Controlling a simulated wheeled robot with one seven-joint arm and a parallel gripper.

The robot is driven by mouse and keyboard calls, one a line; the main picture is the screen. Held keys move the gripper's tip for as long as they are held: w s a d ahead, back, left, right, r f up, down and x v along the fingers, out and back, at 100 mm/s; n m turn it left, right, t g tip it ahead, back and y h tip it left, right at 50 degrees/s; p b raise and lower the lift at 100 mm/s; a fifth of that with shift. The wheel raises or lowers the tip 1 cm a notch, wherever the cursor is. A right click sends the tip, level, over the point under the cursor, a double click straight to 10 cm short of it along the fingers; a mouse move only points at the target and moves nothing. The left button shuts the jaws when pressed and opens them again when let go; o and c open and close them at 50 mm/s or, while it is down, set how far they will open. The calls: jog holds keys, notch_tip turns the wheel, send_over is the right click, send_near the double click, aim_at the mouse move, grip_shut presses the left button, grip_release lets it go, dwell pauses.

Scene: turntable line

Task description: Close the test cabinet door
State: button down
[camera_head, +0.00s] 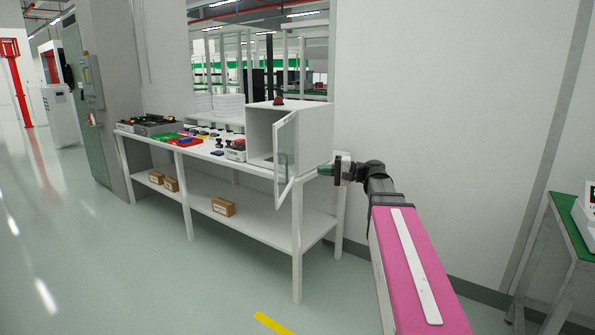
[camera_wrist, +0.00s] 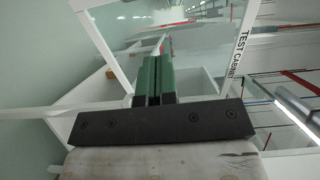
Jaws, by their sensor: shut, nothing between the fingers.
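The white test cabinet (camera_head: 317,130) stands on the right end of a white bench. Its glass-paned door (camera_head: 285,155) is open, swung out toward the front, and I can see part of the cabinet's inside. My gripper (camera_head: 324,170) is at the right of the door, close to its outer side; I cannot tell if it touches. In the wrist view, the green fingers of my gripper (camera_wrist: 159,65) are together with nothing between them. The door's white frame (camera_wrist: 237,55) with "TEST CABINET" lettering shows there beyond the fingers.
A green-topped table (camera_head: 572,228) stands at the far right. The floor in front of the bench is clear.

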send_near(279, 165)
jog(key=x, duration=0.6)
jog(key=shift+w+a, duration=0.15)
jog(key=shift+a, duration=0.2)
jog(key=shift+a+f, duration=0.1)
jog(key=shift+a, duration=0.3)
